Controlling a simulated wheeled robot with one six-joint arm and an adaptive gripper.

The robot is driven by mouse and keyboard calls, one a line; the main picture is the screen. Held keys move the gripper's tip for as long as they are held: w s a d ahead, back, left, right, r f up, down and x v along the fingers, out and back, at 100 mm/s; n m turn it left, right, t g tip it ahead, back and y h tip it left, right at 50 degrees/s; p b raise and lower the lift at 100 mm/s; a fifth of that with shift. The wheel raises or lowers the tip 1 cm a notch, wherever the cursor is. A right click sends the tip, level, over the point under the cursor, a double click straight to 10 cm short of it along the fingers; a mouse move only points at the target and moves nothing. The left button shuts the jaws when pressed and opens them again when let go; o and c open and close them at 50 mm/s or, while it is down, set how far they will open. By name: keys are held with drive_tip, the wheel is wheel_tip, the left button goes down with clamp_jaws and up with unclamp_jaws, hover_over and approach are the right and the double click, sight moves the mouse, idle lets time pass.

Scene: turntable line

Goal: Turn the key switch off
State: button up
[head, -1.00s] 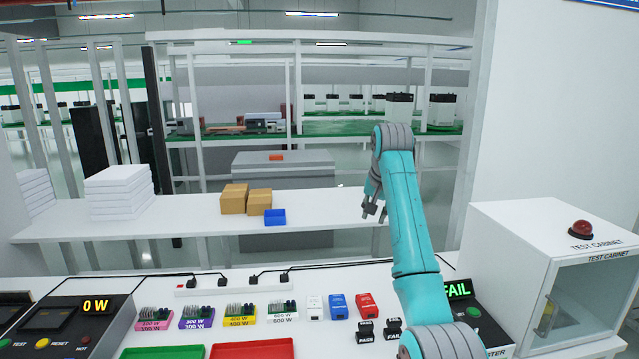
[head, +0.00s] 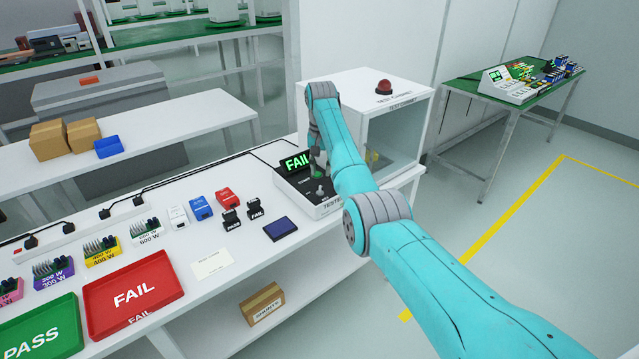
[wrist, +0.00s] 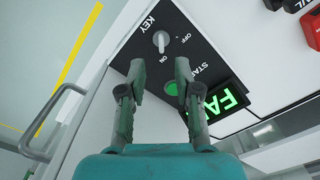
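The key switch (wrist: 160,42) is a small light-grey knob on the tester's black panel (wrist: 135,45), with KEY, OFF and ON printed around it. Its handle seems to lie toward the ON mark. In the head view the tester (head: 296,180) has a lit green FAIL display (head: 297,162). My gripper (wrist: 154,78) is open and empty, fingers pointing at the panel. The key lies just beyond the fingertips in the wrist view, apart from them as far as I can tell. The green START button (wrist: 171,89) shows between the fingers. In the head view my arm partly hides the panel and gripper (head: 317,160).
The test cabinet (head: 352,82) with a red button (head: 384,87) stands close behind the tester. The red FAIL tray (head: 134,292) and green PASS tray (head: 42,328) are further left.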

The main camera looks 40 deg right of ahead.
sight(320, 186)
drive_tip(key=shift+a+f, duration=0.1)
drive_tip(key=shift+f, duration=3)
clamp_jaws()
